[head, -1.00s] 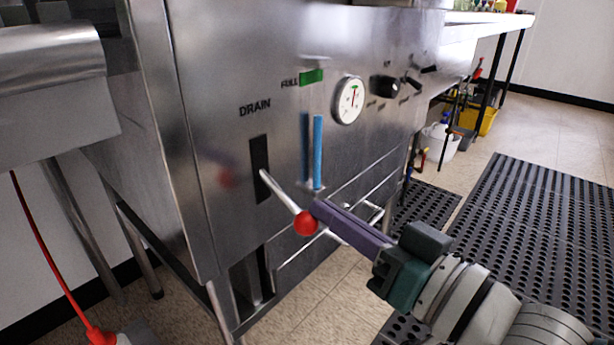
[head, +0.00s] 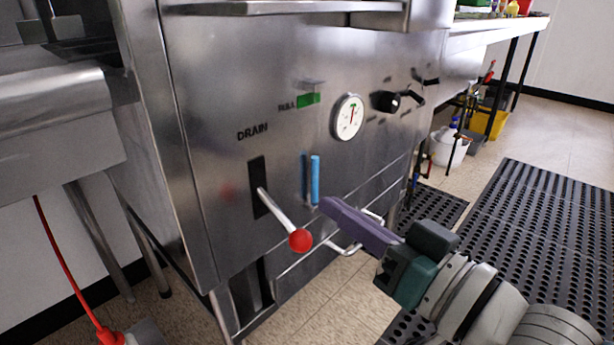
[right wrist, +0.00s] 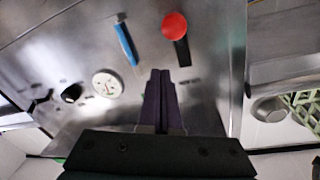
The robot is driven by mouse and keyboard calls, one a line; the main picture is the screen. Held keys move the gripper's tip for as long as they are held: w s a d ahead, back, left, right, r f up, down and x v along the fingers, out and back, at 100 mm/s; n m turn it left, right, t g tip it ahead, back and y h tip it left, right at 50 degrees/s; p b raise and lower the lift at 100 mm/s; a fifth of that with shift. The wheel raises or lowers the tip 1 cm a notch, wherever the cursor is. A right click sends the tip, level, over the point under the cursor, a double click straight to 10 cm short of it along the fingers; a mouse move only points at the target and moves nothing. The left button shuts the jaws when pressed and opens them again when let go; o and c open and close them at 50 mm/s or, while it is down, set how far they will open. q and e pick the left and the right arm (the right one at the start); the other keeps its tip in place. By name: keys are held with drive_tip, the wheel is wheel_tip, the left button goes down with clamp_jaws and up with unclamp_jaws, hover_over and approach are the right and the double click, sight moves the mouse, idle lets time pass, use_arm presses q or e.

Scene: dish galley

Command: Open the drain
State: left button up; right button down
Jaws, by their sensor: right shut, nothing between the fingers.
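The drain lever (head: 275,211) is a metal rod with a red ball knob (head: 300,240). It comes out of a dark upright slot (head: 258,187) under the word DRAIN on the steel machine front (head: 215,120) and slants down to the right. My right gripper (head: 325,203) is shut and empty, to the right of the knob and a little above it, apart from it in the picture. In the right wrist view its shut fingers (right wrist: 160,78) point toward the panel, with the red knob (right wrist: 175,25) beyond their tips. My left gripper does not show.
A blue level tube (head: 315,180), a round dial (head: 348,118) and a black knob (head: 384,101) sit on the panel right of the slot. A bar handle (head: 345,248) sticks out low behind my gripper. Black perforated mats (head: 540,230) cover the floor at right.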

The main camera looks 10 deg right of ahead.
use_arm(q)
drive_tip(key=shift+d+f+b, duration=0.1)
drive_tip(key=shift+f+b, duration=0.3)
drive_tip(key=shift+b, duration=0.05)
use_arm(e)
drive_tip(key=s+d+f, duration=0.4)
drive_tip(key=s+f, duration=0.1)
drive_tip(key=s, duration=0.2)
drive_tip(key=shift+f, duration=0.2)
drive_tip(key=shift+d, duration=0.1)
drive_tip(key=shift+r, duration=0.1)
